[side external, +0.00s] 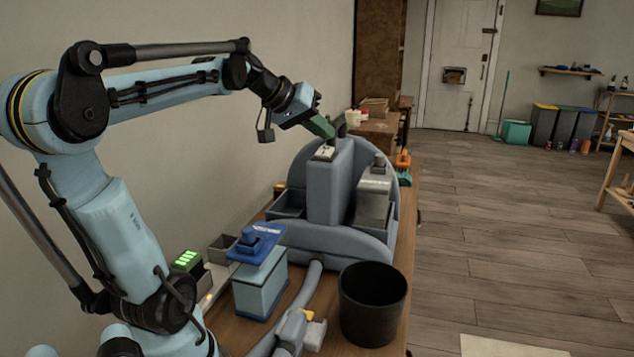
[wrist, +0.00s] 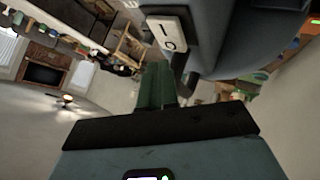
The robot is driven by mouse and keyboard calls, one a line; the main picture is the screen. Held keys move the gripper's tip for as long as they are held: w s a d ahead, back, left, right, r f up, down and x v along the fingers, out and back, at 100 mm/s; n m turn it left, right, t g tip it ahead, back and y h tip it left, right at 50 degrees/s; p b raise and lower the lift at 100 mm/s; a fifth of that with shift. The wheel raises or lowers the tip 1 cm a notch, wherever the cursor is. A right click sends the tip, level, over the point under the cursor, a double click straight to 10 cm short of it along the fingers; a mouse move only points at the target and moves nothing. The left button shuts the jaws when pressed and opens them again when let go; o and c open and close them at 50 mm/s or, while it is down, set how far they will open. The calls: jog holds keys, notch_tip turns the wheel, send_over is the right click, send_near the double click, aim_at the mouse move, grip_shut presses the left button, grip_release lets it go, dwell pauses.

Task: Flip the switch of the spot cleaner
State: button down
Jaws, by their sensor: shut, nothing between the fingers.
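The spot cleaner (side external: 331,180) is a large grey-blue machine standing on the wooden bench in the side view. Its white rocker switch (side external: 324,152) sits on top of the tall middle block. In the wrist view the switch (wrist: 167,35) shows a line mark and a circle mark, on the grey-blue body (wrist: 235,35). My gripper (side external: 331,132) is shut and empty, with green fingers just above and beside the switch. In the wrist view my fingers (wrist: 158,80) are close below the switch; I cannot tell whether they touch it.
A black bin (side external: 373,325), a blue-lidded container (side external: 260,280) and a grey hose (side external: 300,295) are in front of the cleaner. A green-lit charger (side external: 187,262) is at left. The wall runs close behind the bench; open floor lies to the right.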

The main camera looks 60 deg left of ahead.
aim_at(321, 150)
jog(key=shift+f, duration=0.1)
dwell(0.3)
jog(key=shift+f, duration=0.35)
jog(key=shift+f, duration=0.3)
dwell(0.5)
dwell(0.4)
jog(key=shift+r, duration=0.75)
jog(key=shift+s+d+r, duration=0.1)
jog(key=shift+d+r, duration=0.05)
jog(key=shift+r, duration=1.1)
jog(key=shift+s+d+r, duration=0.1)
jog(key=shift+r, duration=1.15)
